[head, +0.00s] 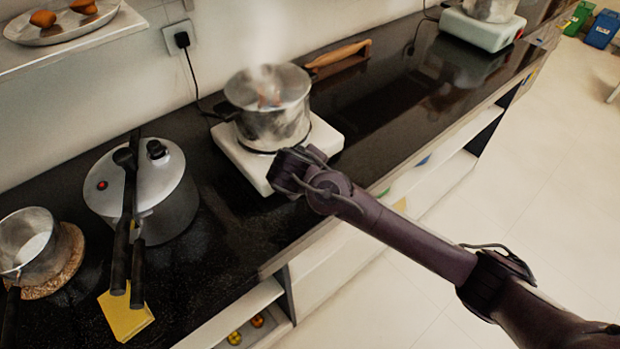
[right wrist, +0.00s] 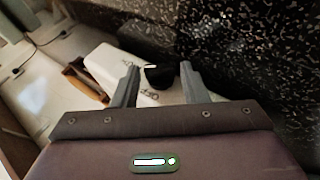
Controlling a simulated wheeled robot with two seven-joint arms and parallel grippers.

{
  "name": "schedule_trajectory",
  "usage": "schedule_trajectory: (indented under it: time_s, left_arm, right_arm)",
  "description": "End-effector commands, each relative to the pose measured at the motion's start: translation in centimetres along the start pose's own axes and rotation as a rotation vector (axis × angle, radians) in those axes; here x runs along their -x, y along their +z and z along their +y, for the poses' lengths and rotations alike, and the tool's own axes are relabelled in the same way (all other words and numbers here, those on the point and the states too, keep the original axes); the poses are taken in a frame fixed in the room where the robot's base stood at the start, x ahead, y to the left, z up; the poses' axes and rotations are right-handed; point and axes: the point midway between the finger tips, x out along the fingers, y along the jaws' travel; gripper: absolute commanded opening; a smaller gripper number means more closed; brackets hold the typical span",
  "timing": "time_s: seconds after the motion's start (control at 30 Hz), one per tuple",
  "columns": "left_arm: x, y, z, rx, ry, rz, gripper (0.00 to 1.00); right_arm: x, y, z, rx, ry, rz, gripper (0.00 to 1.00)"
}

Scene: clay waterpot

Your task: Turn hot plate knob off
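The white hot plate (head: 240,157) sits on the black counter with a steaming metal pot (head: 275,125) on it. My right gripper (head: 284,178) is at the hot plate's front edge and hides the knob in the head view. In the right wrist view, the black knob (right wrist: 160,77) shows between the two open fingers of the right gripper (right wrist: 159,70), on the white hot plate face (right wrist: 110,62). Printed marks, seemingly "OFF", show beside it. I cannot tell whether the fingers touch the knob. My left gripper is not in view.
A pressure cooker (head: 170,205) with dark utensils resting across it stands left of the hot plate. A small pot (head: 27,240) is on a cork mat (head: 68,262) at far left. A wooden-handled item (head: 338,57) lies behind. A second hot plate (head: 480,30) stands at the far end.

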Motion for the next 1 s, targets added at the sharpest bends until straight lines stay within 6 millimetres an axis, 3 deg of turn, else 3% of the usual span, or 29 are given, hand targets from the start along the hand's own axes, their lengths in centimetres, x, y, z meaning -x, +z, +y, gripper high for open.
schedule_trajectory:
  time_s: [0.33,0.6,1.0]
  left_arm:
    - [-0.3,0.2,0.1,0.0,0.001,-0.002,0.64]
    - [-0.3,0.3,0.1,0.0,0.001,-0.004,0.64]
    - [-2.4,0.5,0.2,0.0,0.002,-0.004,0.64]
  right_arm:
    - [-0.4,0.0,0.0,0.001,0.0,0.001,0.4]
    - [-0.4,0.0,0.0,0.001,0.0,0.001,0.08]
    - [-0.5,0.0,-0.3,0.05,0.114,0.002,0.08]
